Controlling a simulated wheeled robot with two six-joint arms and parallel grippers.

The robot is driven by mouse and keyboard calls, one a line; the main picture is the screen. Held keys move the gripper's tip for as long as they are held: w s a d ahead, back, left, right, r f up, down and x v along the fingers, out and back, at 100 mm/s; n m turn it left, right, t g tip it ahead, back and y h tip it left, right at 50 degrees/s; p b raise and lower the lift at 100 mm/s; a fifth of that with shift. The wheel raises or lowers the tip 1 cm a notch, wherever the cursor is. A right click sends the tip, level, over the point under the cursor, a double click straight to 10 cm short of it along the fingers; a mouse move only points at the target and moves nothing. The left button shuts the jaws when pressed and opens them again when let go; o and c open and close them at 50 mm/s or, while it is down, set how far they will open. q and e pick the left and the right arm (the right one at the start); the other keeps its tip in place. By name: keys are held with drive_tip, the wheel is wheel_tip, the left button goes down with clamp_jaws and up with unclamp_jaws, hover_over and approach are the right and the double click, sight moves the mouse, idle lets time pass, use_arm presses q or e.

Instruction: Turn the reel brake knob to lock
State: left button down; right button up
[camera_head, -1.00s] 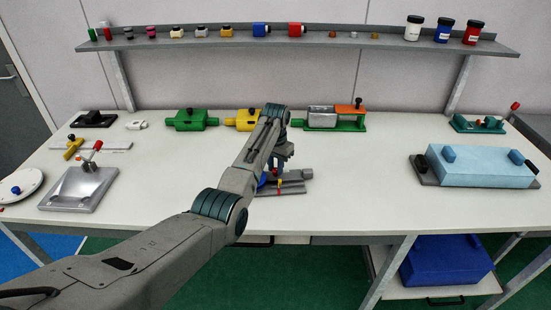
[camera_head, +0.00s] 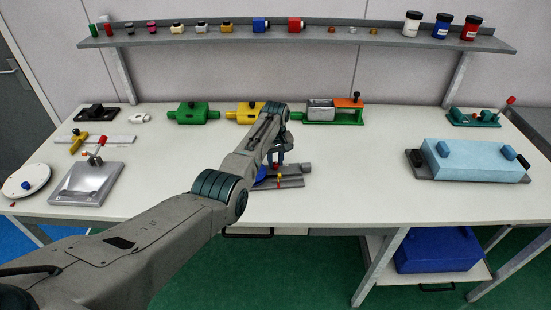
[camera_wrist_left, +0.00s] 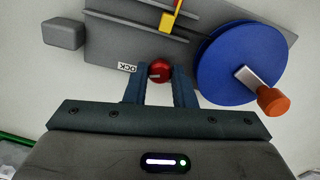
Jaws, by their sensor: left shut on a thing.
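The reel device lies on the table in front of my left arm, partly hidden by it in the head view; its grey base (camera_head: 292,183) shows. In the left wrist view it has a grey base (camera_wrist_left: 110,30), a blue reel (camera_wrist_left: 225,62) with an orange handle knob (camera_wrist_left: 272,101), and a yellow piece. The red brake knob (camera_wrist_left: 159,71) sits at the base's edge beside a label reading "LOCK" (camera_wrist_left: 127,68), seen upside down. My left gripper (camera_wrist_left: 160,85) is shut on the red knob, one finger on each side. My right gripper is not in view.
Green (camera_head: 193,114) and yellow (camera_head: 246,114) blocks and a green fixture (camera_head: 334,117) stand behind the reel device. A light blue box (camera_head: 472,161) is at the right, a grey tray (camera_head: 84,187) at the left. The table's front middle-right is clear.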

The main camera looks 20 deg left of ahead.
sight(275, 164)
use_arm(q)
drive_tip(key=shift+n, duration=0.8)
drive_tip(key=c, duration=1.2)
unclamp_jaws()
drive_tip(key=shift+r, duration=0.1)
wheel_tip(275, 164, up, 11)
drive_tip(key=b, duration=0.2)
drive_tip(key=shift+f, duration=0.2)
drive_tip(key=shift+s+f, duration=0.1)
